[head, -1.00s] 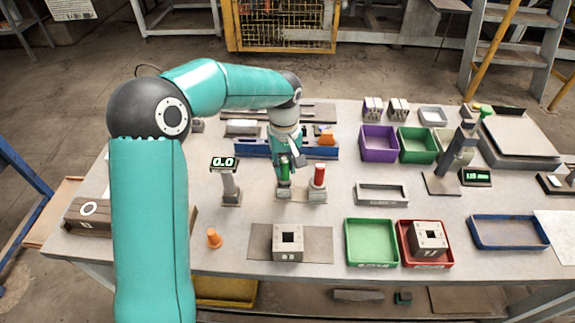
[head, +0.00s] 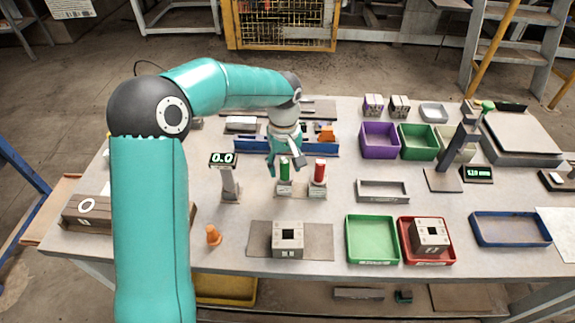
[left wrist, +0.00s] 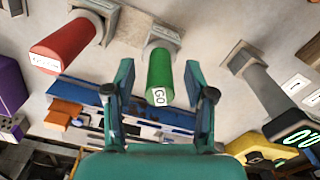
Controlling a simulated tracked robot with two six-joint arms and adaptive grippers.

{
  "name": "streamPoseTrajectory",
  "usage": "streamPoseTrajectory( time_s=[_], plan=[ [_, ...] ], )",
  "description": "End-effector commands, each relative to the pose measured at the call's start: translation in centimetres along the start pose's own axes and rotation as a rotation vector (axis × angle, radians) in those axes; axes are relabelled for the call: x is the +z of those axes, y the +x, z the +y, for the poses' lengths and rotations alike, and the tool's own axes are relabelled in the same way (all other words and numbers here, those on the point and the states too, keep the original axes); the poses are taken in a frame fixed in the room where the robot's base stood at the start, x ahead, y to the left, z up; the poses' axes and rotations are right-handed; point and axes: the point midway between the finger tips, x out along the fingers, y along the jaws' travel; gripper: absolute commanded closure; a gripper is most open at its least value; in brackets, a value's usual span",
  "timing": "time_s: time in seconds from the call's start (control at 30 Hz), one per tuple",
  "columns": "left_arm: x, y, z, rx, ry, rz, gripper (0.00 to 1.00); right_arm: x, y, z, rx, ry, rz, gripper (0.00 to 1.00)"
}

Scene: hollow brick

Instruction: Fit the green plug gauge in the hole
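The green plug gauge (head: 285,172) stands upright in its holder on the table. In the left wrist view the green gauge (left wrist: 160,75) shows a "GO" label on its end, between the two spread fingers. My left gripper (head: 285,164) is open and empty at the green gauge's top, with a finger on each side; contact cannot be told. A grey block with a square dark hole (head: 288,238) sits on a flat mat at the front middle. My right gripper is not in view.
A red gauge (head: 319,172) stands close to the right of the green one. A display post (head: 229,180) stands to the left.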

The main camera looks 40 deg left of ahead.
Motion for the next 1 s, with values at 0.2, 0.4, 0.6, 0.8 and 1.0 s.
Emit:
streamPoseTrajectory(
  time_s=[0.2,0.4,0.6,0.8,1.0],
  plan=[
    [0.0,0.0,0.0,0.000,0.000,-0.001,0.45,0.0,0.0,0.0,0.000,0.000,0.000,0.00],
    [-0.1,-1.0,0.1,0.002,-0.001,0.002,0.45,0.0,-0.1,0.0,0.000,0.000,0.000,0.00],
    [-0.1,-4.3,0.2,0.004,-0.001,0.004,0.45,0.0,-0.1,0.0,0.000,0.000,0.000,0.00],
    [-0.2,-8.3,0.3,0.004,0.000,0.003,0.45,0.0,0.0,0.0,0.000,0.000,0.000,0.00],
    [-0.2,-11.1,0.3,0.002,0.000,0.001,0.45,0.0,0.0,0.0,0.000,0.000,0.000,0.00]
  ],
)
